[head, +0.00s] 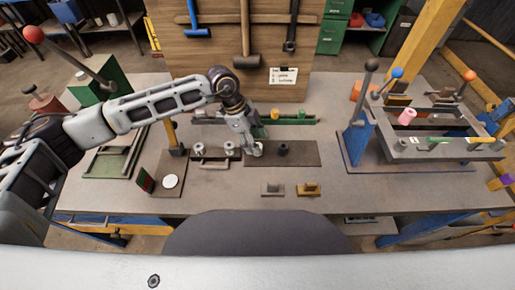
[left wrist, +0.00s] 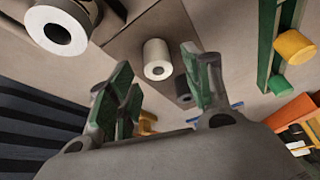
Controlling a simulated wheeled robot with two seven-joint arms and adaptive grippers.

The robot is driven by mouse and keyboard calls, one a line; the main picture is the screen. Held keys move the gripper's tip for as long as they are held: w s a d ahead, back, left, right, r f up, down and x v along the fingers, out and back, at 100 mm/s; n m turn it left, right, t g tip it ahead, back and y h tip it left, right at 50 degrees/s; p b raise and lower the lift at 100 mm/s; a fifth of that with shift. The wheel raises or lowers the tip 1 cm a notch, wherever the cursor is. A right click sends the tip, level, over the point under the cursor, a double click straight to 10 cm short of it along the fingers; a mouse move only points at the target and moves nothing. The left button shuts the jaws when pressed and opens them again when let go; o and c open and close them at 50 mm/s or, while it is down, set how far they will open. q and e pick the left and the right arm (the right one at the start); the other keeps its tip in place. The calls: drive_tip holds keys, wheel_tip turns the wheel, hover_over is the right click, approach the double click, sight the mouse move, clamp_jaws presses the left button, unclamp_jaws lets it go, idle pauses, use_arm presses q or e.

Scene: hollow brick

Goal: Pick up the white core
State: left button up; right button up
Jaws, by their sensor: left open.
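The white core (left wrist: 157,58) stands as a pale cylinder with a dark hole in its end. In the left wrist view it shows between and beyond the fingertips, with space on both sides. In the head view it is mostly hidden by my left gripper (head: 253,148), which points down over the dark mat (head: 305,158). My left gripper, also in the left wrist view (left wrist: 154,62), is open and empty. I cannot tell how far the fingertips are above the core. My right gripper is not in view.
A dark cylinder (head: 283,148) stands close by on the right. White rollers (head: 228,148) sit on a rack at the left. A green rail (head: 302,121) with coloured pegs runs behind. Two small blocks (head: 308,190) lie in front. A blue fixture (head: 356,140) stands at the right.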

use_arm(q)
drive_tip(key=shift+x, duration=1.65)
drive_tip(key=c, duration=1)
